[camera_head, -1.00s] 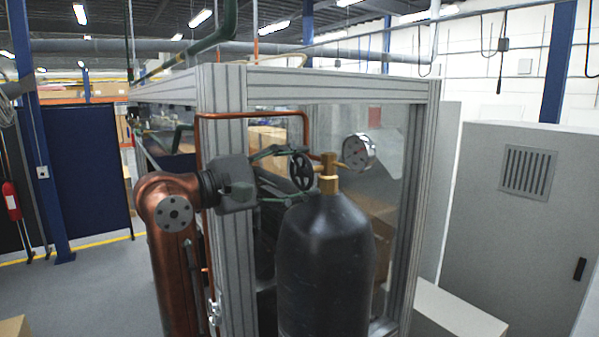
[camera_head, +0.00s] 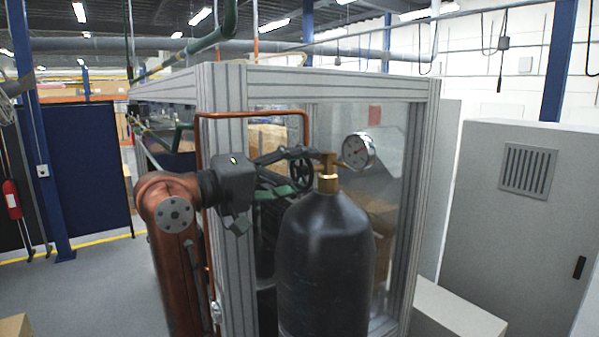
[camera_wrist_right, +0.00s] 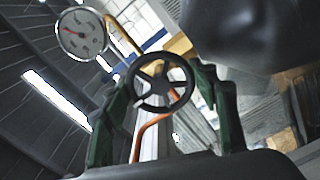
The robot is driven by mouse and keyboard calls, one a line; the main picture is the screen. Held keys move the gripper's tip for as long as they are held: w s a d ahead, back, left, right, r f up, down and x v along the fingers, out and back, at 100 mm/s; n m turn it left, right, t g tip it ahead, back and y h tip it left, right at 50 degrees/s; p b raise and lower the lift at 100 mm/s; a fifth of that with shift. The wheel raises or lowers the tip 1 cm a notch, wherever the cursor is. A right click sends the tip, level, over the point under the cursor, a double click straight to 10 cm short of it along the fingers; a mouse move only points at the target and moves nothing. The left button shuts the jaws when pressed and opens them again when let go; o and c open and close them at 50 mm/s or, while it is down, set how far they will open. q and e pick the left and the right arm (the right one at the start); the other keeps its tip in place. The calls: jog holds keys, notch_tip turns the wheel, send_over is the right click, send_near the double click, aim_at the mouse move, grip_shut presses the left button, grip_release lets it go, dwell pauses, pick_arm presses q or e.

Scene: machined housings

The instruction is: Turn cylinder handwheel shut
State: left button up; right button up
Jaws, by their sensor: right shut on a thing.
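The black spoked handwheel (camera_head: 303,176) sits on the brass valve (camera_head: 328,178) at the top of the dark cylinder (camera_head: 325,255). My right gripper (camera_head: 296,168) reaches in from the left, with its fingers around the wheel. In the right wrist view, the handwheel (camera_wrist_right: 160,87) is between the two green fingers of my right gripper (camera_wrist_right: 163,82), one at each side of its rim. The gripper is shut on the wheel. The far side of the wheel is partly hidden in the head view. My left gripper is out of view.
A round pressure gauge (camera_head: 358,151) stands right of the valve and shows in the wrist view (camera_wrist_right: 80,33). An aluminium frame post (camera_head: 228,110) and a copper pipe (camera_head: 255,114) are close to my right arm. A grey cabinet (camera_head: 525,215) is at the right.

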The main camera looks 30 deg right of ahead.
jog(key=shift+m, duration=0.4)
jog(key=o, duration=1.2)
jog(key=shift+d, duration=0.2)
jog(key=shift+c, duration=0.2)
jog(key=shift+a, duration=0.1)
jog(key=a, duration=1.2)
jog(key=shift+s, duration=0.45)
jog(key=shift+a, duration=0.1)
jog(key=shift+w, duration=0.1)
